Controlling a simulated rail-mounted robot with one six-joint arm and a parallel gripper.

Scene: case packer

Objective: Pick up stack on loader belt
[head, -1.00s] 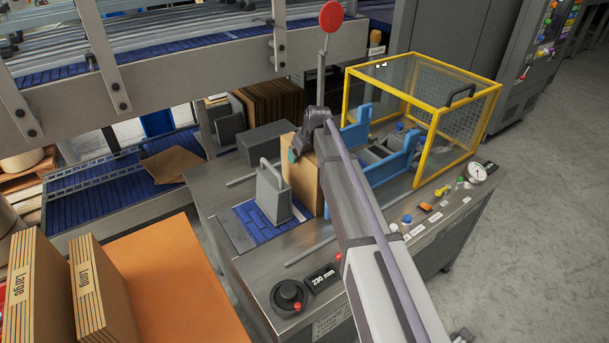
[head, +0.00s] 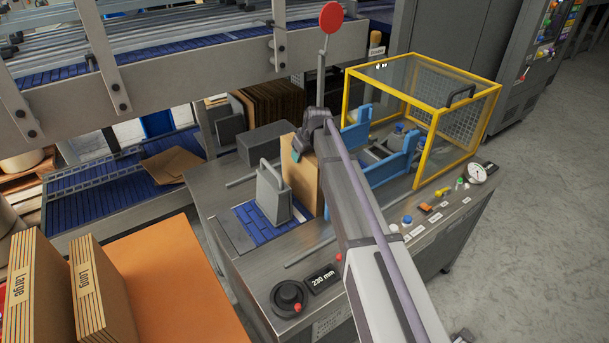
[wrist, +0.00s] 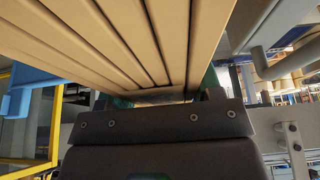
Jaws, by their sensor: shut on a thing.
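The stack of brown cardboard blanks (head: 300,182) stands upright on the loader, beside the blue loader belt (head: 262,226). My gripper (head: 302,146) is at the top of the stack and is shut on it. In the wrist view, the layered edges of the stack (wrist: 130,40) fill the upper part, and my gripper (wrist: 165,98) has green-padded fingers on either side of it. My arm hides part of the stack's right side in the head view. I cannot tell whether the stack's bottom touches the loader.
A grey upright plate with a handle (head: 272,190) stands on the belt left of the stack. Blue guides (head: 392,166) and a yellow-framed mesh guard (head: 420,125) are to the right. A red disc on a post (head: 331,16) rises behind. Stacks labelled Large and Long stand front left.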

